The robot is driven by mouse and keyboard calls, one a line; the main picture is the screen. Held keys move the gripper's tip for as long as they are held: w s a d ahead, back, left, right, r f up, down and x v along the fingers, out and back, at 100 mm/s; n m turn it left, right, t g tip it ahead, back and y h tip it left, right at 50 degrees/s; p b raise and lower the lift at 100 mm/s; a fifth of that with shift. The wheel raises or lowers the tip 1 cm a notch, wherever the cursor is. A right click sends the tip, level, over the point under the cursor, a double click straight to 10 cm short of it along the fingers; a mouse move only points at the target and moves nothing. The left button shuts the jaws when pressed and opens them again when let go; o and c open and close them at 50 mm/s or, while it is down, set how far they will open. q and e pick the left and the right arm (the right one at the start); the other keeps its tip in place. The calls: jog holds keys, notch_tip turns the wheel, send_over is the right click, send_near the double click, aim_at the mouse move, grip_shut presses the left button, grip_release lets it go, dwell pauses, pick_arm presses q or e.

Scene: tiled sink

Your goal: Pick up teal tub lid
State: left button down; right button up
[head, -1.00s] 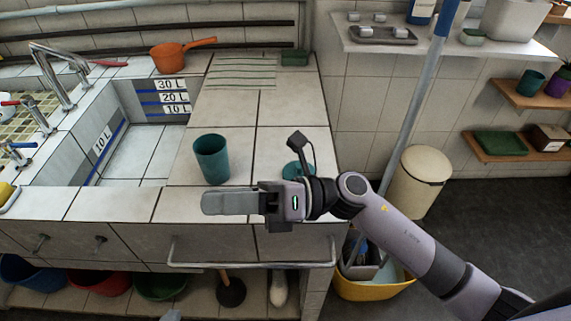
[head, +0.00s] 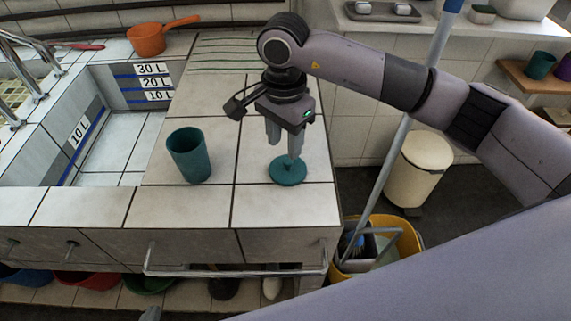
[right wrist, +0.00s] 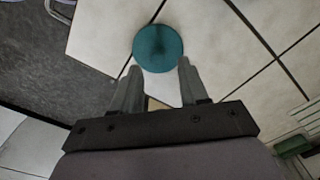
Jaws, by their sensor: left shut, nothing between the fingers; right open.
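The teal tub lid (head: 287,173) lies flat on the tiled counter, a round disc with a small raised knob. My right gripper (head: 284,150) points down over it, open and empty, with its fingertips close above the lid. In the right wrist view the lid (right wrist: 158,46) shows just beyond the two spread fingertips (right wrist: 158,67), roughly centred between them. In the head view one finger partly covers the lid, so I cannot tell whether it touches.
A teal tub (head: 189,157) stands upright on the counter left of the lid. The sink basin (head: 112,130) lies further left, with an orange pot (head: 148,40) behind it. A metal rail (head: 236,272) runs along the counter front. A blue-topped pole (head: 398,145) leans at the right.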

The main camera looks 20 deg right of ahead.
aim_at(288, 166)
jog(key=f, duration=0.3)
jog(key=f+p, duration=0.1)
jog(key=shift+s+d+f, duration=0.1)
jog(key=shift+d+f, duration=0.15)
jog(key=shift+d, duration=0.1)
jog(key=shift+f, duration=0.5)
grip_shut()
